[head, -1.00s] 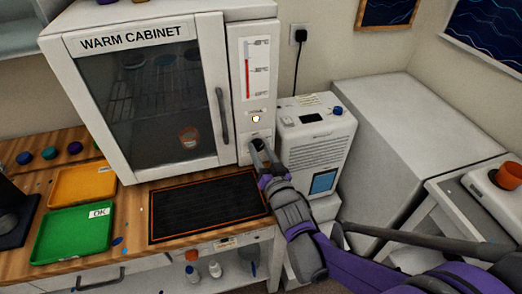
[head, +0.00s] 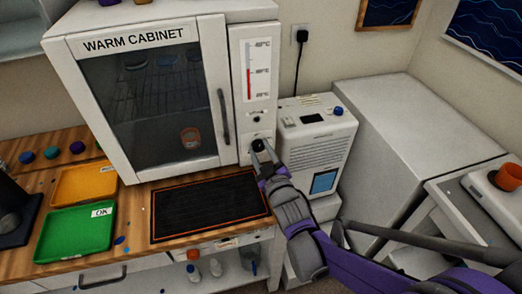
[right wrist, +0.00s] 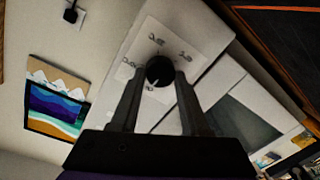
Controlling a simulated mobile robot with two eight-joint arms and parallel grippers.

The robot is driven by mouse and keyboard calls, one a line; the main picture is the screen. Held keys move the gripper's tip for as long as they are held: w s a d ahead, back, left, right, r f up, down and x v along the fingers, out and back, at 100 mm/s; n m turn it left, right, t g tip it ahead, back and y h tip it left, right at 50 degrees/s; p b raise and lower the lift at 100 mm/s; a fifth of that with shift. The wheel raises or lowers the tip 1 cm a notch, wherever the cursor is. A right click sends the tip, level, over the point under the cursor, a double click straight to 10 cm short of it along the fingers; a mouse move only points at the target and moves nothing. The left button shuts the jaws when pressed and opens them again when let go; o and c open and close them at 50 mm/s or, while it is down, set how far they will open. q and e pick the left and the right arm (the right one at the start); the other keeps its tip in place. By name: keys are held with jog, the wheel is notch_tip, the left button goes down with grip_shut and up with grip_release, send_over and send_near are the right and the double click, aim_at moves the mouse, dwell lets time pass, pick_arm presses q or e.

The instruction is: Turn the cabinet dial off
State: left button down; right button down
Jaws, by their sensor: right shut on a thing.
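The warm cabinet (head: 215,150) stands on the wooden bench with its glass door closed. Its dial (head: 258,146) is a dark round knob low on the right-hand front panel. In the right wrist view the dial (right wrist: 159,71) sits on a white plate with handwritten marks around it, too blurred to read surely. My right gripper (head: 263,152) has its fingers on both sides of the knob and is shut on it. The small indicator lamp (head: 257,118) above the dial looks dark. My left gripper is not in view.
A white unit (head: 318,150) stands close right of the cabinet. A black mat (head: 208,205), a green tray (head: 75,233) and an orange tray (head: 84,184) lie on the bench.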

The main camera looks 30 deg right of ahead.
jog(key=shift+n, duration=0.5)
jog(key=shift+c, duration=2)
grip_release()
jog(key=s+a+p, duration=0.1)
jog(key=s+a, duration=0.1)
jog(key=s, duration=0.8)
jog(key=shift+s+r, duration=0.15)
jog(key=shift+s, duration=0.2)
